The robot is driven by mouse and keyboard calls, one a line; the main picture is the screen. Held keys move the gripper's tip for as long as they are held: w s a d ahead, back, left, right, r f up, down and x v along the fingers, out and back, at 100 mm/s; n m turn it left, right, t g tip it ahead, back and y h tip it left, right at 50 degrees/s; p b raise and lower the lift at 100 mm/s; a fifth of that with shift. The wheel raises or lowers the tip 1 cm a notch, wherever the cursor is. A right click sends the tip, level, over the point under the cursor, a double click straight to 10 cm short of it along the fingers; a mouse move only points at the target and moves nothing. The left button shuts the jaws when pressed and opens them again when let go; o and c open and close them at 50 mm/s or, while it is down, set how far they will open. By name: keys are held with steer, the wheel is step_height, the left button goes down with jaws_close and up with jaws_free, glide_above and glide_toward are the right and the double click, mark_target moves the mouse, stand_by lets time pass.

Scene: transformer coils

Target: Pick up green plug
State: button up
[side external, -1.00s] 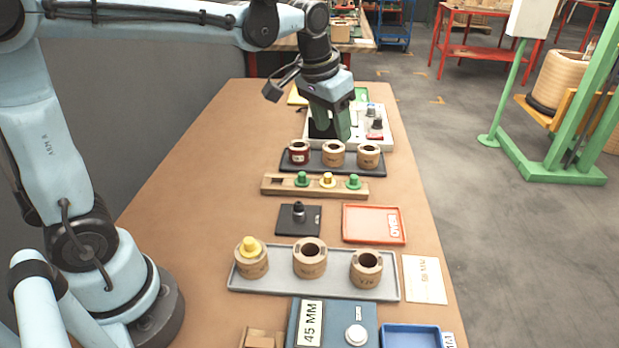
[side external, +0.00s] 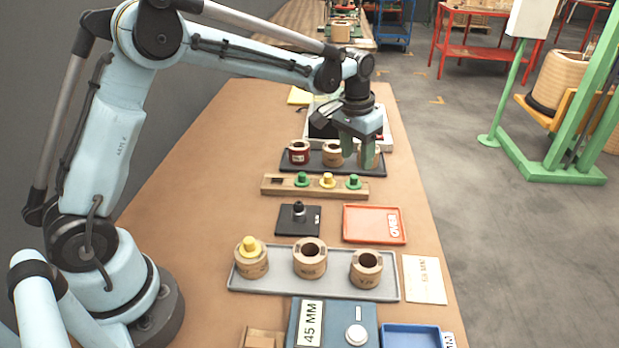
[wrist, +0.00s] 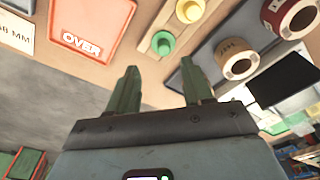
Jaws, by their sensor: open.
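Two green plugs stand upright in a wooden strip rack (side external: 268,185). The right one (side external: 353,181) is near the rack's right end and the left one (side external: 302,179) is left of the yellow plug (side external: 327,180). The wrist view shows one green plug (wrist: 163,43) beyond and between my fingertips, next to the yellow plug (wrist: 190,11). My gripper (side external: 361,165) is open and empty, pointing down over the dark tray's right coil, just behind and above the right green plug. My fingers partly hide that coil. The fingers also show in the wrist view (wrist: 158,70).
A dark tray (side external: 288,168) with several coils lies behind the rack. In front are a black pad (side external: 285,222) with a dark part, an orange OVER tray (side external: 374,238) and a grey tray (side external: 240,283) with three coils.

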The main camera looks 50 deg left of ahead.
mark_target(355, 176)
steer(key=shift+w+a+f, duration=0.15)
steer(key=shift+a+f, duration=0.05)
steer(key=shift+f, duration=1.25)
steer(key=shift+w+a+f, duration=0.1)
steer(key=shift+a+f, duration=0.05)
steer(key=shift+f, duration=1.25)
jaws_close()
